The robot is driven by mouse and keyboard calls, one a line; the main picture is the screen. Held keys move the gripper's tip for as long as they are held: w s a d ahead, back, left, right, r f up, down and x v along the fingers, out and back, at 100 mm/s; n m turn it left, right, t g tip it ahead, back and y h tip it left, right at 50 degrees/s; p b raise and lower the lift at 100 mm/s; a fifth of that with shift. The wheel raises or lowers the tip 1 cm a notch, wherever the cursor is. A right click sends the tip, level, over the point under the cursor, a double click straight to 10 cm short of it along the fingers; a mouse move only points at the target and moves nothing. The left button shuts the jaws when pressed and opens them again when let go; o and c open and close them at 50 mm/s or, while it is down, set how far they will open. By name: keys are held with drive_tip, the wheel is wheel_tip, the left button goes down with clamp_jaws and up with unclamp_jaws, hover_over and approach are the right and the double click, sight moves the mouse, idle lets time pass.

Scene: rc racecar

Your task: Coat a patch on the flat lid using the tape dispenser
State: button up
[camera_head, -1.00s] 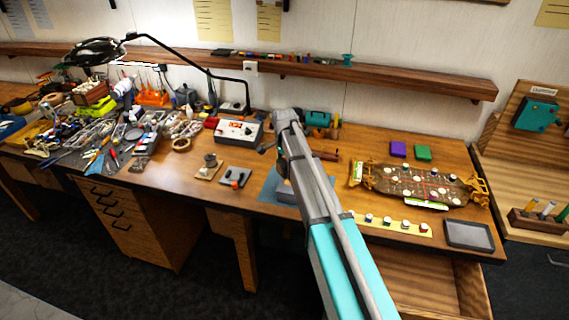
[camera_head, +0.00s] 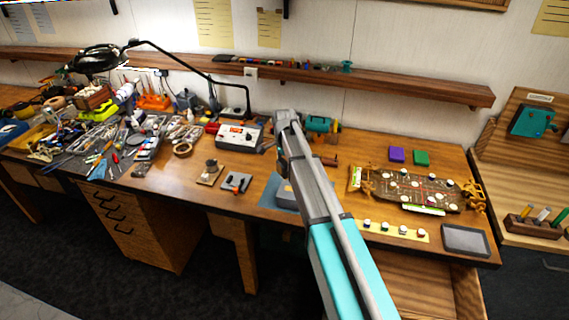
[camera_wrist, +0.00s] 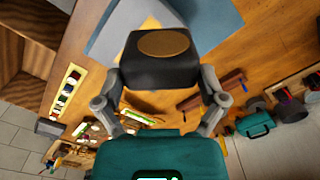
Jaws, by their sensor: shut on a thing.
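In the wrist view my gripper (camera_wrist: 163,82) is shut on a dark block with a tan oval face, which I take to be the tape dispenser (camera_wrist: 137,78). Its sides are between the two grey fingers. Beyond it a grey-blue flat-topped box, possibly the flat lid (camera_wrist: 122,27), lies on a blue mat (camera_wrist: 212,18). The block covers part of that area, and I cannot tell whether they touch. In the head view the box (camera_head: 286,193) and mat (camera_head: 268,190) show left of my arm, which hides the gripper and block.
A circuit-like board (camera_head: 415,188) and a grey tray (camera_head: 465,240) are on the right of the bench. A meter box (camera_head: 240,134) and a teal machine (camera_head: 318,124) stand behind. Tool clutter fills the left. A drawer (camera_head: 385,275) is open below.

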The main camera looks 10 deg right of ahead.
drive_tip(key=shift+r+p, duration=0.6)
drive_tip(key=shift+r, duration=0.35)
drive_tip(key=shift+f, duration=0.1)
